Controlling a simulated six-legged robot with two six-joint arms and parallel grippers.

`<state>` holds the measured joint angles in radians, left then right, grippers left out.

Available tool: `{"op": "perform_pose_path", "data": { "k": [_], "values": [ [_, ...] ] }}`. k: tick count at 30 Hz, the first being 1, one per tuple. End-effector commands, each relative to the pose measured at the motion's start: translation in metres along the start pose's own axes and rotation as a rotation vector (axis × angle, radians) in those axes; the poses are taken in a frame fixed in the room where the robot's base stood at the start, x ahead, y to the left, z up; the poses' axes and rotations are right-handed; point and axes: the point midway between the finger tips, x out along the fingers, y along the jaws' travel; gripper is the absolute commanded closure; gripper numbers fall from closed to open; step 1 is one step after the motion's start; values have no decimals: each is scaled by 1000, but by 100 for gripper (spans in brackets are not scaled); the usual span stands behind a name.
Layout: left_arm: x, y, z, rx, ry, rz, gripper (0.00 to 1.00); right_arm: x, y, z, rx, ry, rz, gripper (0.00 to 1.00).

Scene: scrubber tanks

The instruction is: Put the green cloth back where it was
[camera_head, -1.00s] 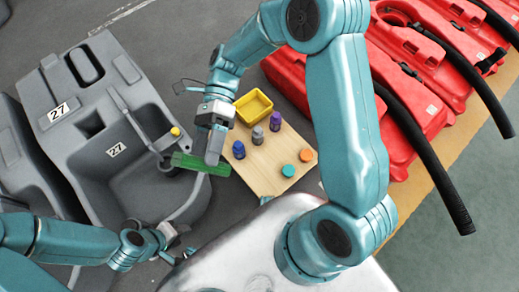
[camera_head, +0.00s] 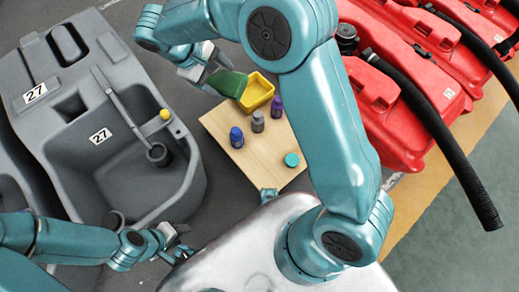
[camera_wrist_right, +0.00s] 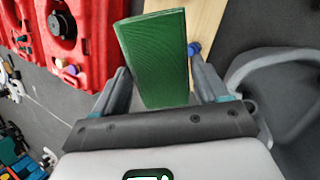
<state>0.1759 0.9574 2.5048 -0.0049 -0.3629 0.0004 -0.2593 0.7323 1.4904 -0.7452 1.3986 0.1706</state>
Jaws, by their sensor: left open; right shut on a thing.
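The green cloth (camera_head: 229,83) is a folded slab held in my right gripper (camera_head: 210,72), at the left edge of the yellow bin in the head view. In the right wrist view the cloth (camera_wrist_right: 155,55) stands out between the two fingers of the right gripper (camera_wrist_right: 160,88). Whether it touches the bin cannot be told. My left gripper (camera_head: 181,241) is open and empty, low beside the grey tank's front end.
The yellow bin (camera_head: 262,86) stands at the far end of a wooden board (camera_head: 255,167). Blue (camera_head: 236,137), grey (camera_head: 258,121) and purple (camera_head: 276,106) bottles and a teal disc (camera_head: 291,160) are on the board. A grey tank (camera_head: 190,190) is left, red tanks (camera_head: 385,105) right.

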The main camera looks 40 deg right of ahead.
Motion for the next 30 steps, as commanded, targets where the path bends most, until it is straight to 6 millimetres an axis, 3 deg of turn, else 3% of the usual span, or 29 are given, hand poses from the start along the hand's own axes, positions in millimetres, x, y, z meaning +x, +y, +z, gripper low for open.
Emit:
{"op": "perform_pose_path", "data": {
  "k": [6, 11, 15, 21, 25, 30],
  "values": [
    [8, -3, 0, 0, 0, 0, 57, 64, 15, -22, -350, 198, -10, 55],
    [9, -3, 0, 0, 0, 0, 57, 123, 15, -31, -614, 317, -33, 55],
    [10, -4, 0, 0, 0, 0, 57, 179, 5, -30, -825, 396, -60, 55],
    [9, -3, 0, 0, 0, 0, 57, 246, -24, -16, -1053, 464, -102, 55],
    [9, -3, 0, 0, 0, 0, 57, 271, -44, -5, -1138, 484, -121, 55],
    [9, -3, 0, 0, 0, 0, 57, 285, -59, 3, -1188, 493, -132, 55]
  ]
}}
